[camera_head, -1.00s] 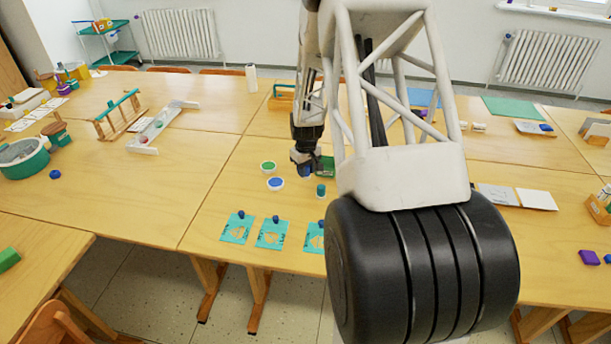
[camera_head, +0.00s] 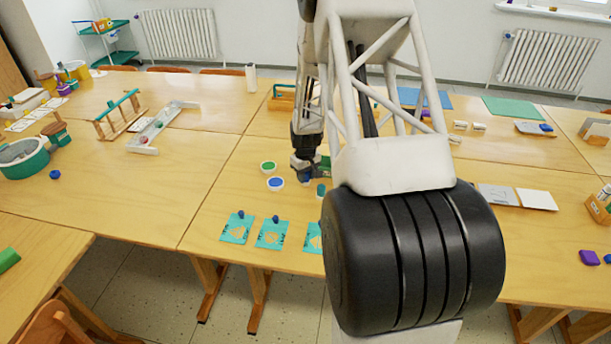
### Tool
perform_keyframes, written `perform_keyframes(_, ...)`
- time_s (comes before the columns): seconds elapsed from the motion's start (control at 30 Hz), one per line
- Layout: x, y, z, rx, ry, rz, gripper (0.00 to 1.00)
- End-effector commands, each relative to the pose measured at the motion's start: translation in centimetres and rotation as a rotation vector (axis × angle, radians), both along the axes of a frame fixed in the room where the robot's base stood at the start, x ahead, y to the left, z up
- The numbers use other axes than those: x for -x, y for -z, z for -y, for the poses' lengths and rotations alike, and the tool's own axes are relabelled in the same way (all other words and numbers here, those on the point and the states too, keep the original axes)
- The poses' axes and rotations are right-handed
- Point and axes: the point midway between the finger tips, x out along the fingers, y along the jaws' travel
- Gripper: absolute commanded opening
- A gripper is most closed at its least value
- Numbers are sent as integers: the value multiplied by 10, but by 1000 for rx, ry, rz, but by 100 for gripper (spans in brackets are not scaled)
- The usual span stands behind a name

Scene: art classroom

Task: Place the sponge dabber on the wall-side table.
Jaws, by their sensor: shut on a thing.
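My gripper (camera_head: 305,174) is over the middle near table (camera_head: 200,215), just right of the paint dishes, and is seen from behind and above. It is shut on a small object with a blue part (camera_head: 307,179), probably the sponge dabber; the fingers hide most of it. Whether it touches the table I cannot tell. A small teal-topped piece (camera_head: 321,188) stands just right of and nearer than the gripper, partly covered by my arm. The far row of tables (camera_head: 215,92) stands toward the wall with the radiators.
A green dish (camera_head: 268,167) and a blue dish (camera_head: 275,183) are left of the gripper. Teal stencil cards (camera_head: 237,230) with blue-knobbed pieces lie at the front edge. A wooden rack (camera_head: 283,97) and a white cylinder (camera_head: 251,77) stand on the far row. Bare wood lies left of the dishes.

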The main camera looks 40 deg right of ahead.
Motion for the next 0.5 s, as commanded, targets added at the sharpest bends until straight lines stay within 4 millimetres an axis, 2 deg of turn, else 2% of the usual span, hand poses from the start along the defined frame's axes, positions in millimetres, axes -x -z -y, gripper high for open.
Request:
perform_keyframes(0.4,0,3,0,0,0,1,8)
perform_keyframes(0.43,0,2,0,1,0,1,35)
perform_keyframes(0.5,0,2,0,1,0,1,46)
